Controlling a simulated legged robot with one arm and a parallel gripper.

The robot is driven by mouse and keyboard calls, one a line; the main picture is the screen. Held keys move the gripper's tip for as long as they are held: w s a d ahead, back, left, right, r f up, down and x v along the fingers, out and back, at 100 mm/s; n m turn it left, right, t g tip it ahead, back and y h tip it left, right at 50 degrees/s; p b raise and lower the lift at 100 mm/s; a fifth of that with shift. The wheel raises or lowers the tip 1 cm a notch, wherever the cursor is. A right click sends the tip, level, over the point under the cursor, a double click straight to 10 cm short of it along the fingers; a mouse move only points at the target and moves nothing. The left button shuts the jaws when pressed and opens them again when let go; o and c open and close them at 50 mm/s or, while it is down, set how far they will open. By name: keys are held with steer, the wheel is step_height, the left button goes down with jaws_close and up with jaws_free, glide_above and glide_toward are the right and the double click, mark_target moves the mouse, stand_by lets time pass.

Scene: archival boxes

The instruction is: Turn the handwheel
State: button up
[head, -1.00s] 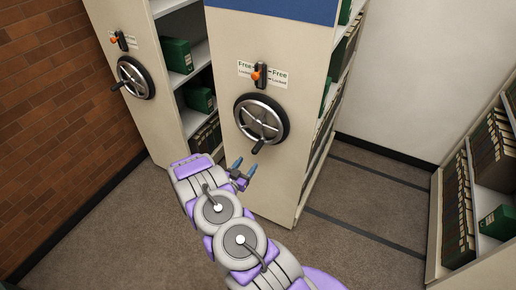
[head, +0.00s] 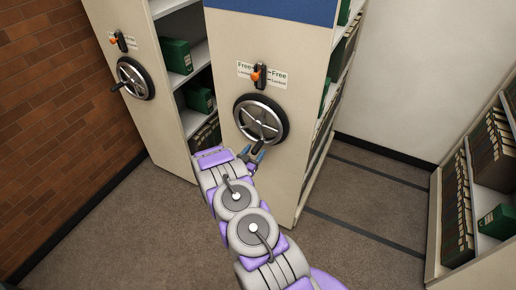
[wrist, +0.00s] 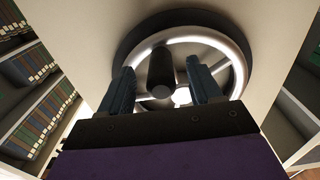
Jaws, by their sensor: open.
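The handwheel (head: 261,119), a dark rim with metal spokes, is on the end panel of the middle shelf unit. Its dark knob handle (head: 257,146) sticks out at the lower edge. My gripper (head: 252,152) is at that handle, just below the wheel. In the wrist view my gripper (wrist: 160,92) is open, with one blue finger on each side of the handle (wrist: 160,72). The handle lies between the fingers, and I see a gap on both sides. The wheel's shiny ring (wrist: 240,65) shows behind the fingers.
An orange-tipped lock lever (head: 259,75) with a Free/Locked label is above the wheel. A second shelf unit with its own handwheel (head: 136,78) stands left, beside a brick wall (head: 50,100). Another shelf (head: 470,190) is at right. Floor rails (head: 370,227) cross the open carpet.

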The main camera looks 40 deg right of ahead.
steer(key=shift+a+r, duration=0.15)
steer(key=shift+a, duration=0.2)
steer(key=shift+d, duration=0.45)
steer(key=shift+c, duration=0.4)
steer(key=shift+d, duration=0.15)
steer(key=shift+c, duration=1.1)
steer(key=shift+a, duration=0.4)
steer(key=c, duration=0.4)
jaws_close()
steer(key=shift+w, duration=0.15)
